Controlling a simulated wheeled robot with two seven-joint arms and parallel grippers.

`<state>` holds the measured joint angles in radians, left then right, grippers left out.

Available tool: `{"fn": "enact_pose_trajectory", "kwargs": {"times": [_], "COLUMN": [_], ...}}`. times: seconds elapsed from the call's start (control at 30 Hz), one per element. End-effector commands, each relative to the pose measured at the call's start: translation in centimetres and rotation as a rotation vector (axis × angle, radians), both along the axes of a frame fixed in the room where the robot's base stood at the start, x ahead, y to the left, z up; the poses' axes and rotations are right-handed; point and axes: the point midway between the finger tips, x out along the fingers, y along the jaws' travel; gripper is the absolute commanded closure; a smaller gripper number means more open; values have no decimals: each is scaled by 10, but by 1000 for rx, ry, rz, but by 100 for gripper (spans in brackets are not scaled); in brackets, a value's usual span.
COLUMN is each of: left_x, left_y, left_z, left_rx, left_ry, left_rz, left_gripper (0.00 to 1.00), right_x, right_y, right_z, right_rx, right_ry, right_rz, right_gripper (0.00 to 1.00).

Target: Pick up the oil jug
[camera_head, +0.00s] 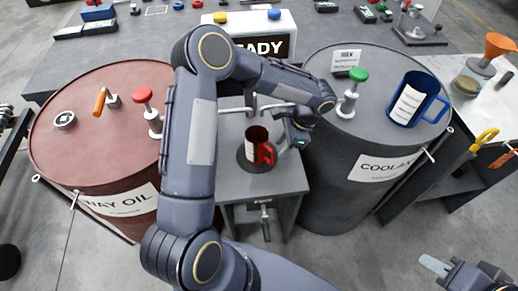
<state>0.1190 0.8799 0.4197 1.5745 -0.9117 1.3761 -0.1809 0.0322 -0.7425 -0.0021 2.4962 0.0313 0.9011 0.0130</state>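A red jug (255,140) with a white label stands upright on a dark round plate on the small grey stand between the two barrels. It matches the red WAY OIL barrel (125,188), so I take it as the oil jug. Its handle is on its right side. My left gripper (280,147) is beside the handle, at the jug's right. Its fingertips are small and partly hidden, so I cannot tell whether they grip the handle. My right gripper (434,265) is at the bottom right, partly cut off, away from both jugs.
A blue jug (405,105) and a green-knobbed valve (350,92) stand on the dark COOLANT barrel (340,175). The red barrel bears a red-knobbed valve (148,110) and an orange-handled tap (101,100). Metal spouts cross above the stand. A table with a display box (230,45) lies behind.

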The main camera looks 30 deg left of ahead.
Motion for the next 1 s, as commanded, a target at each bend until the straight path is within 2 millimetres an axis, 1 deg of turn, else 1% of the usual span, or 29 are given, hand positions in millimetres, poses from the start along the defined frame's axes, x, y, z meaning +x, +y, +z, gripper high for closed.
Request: {"fn": "enact_pose_trajectory", "kwargs": {"times": [0.03,0.27,0.5,0.6,0.7,0.87,0.9,1.0], "left_x": [-2,-6,-15,-17,-17,-17,-17,-17], "left_y": [2,7,19,22,23,23,23,23], "left_z": [-5,-21,-56,-65,-69,-69,-69,-69], "left_rx": [0,0,-1,-1,-1,-1,-1,0], "left_ry": [3,3,4,1,0,-1,-1,0], "left_rz": [1,1,2,1,1,1,1,1], "left_gripper": [63,63,63,63,63,63,64,77], "right_x": [0,0,0,0,0,0,0,0], "right_y": [0,0,0,0,0,0,0,0], "right_z": [1,3,8,9,9,9,9,9], "right_rx": [0,0,0,0,0,0,0,0], "right_ry": [0,0,0,0,0,0,0,0], "right_rz": [0,0,0,0,0,0,0,0], "right_gripper": [70,70,70,70,70,70,70,70]}}
